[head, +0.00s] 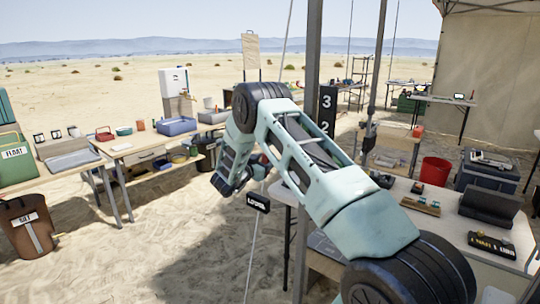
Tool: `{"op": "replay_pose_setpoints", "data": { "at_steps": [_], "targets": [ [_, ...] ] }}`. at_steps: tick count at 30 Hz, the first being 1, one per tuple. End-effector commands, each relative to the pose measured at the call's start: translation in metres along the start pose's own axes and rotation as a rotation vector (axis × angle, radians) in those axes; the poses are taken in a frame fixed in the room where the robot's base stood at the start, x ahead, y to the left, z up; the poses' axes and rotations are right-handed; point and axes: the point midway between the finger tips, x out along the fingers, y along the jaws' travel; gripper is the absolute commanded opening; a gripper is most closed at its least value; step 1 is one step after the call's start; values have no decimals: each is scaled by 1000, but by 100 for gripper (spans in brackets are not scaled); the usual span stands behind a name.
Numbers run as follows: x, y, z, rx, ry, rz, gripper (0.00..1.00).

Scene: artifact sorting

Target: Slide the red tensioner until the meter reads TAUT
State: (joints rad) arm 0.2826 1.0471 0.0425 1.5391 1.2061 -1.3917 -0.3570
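A thin pale guy line (252,255) runs from the top of the picture down to the sand, passing behind my arm. A small black meter (257,202) with white letters hangs on it and seems to read LOOSE. I cannot make out the red tensioner; my arm covers part of the line above the meter. My gripper (226,184) points down at the end of my pale green arm, just left of the line and slightly above the meter. Its fingers are dark and small, and I cannot tell whether they are open or touch anything.
A tent pole (309,70) stands right of the line. A table (480,225) with small items is at right, near a red bucket (435,171). Workbenches (125,150) with bins stand at left. Open sand (175,240) lies between.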

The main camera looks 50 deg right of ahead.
Motion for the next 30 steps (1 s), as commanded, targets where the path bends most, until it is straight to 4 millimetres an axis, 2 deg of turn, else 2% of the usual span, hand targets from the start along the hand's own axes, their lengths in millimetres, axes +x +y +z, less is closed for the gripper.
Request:
{"op": "replay_pose_setpoints", "data": {
  "at_steps": [3,7,18,19,24,25,30],
  "targets": [
    [18,0,-1,1,0,1,53],
    [30,0,-1,2,1,1,53],
    [36,0,0,0,0,-2,53],
    [36,0,0,0,0,-2,50],
    [36,0,0,1,0,-1,3],
    [36,0,0,1,0,-1,0],
    [36,-1,-9,2,1,-2,0]
  ]
}}
